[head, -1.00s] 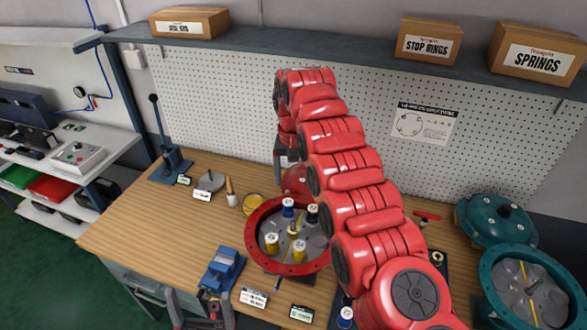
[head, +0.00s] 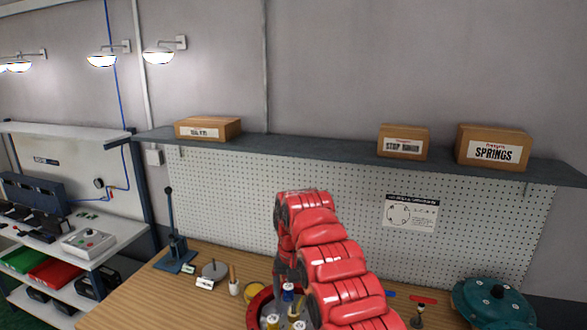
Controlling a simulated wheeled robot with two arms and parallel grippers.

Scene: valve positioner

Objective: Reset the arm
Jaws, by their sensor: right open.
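My right arm, red and segmented, rises from the bottom and bends over the workbench. Its right gripper (head: 290,278) points down at the back of a round red housing (head: 257,309) and is open, its fingers partly hidden by the housing's parts and my arm. In the housing stand a blue-topped cylinder (head: 288,291) and yellow cylinders (head: 272,321). The gripper is close to the blue-topped one; I cannot tell whether it touches. The housing's front and right side are cut off or hidden. My left gripper is out of view.
A teal domed cover (head: 494,302) stands at the right. A lever press (head: 174,240) stands at the back left, with a grey disc (head: 214,270) beside it. A shelf (head: 340,159) carries cardboard boxes (head: 494,148) above the pegboard (head: 240,195).

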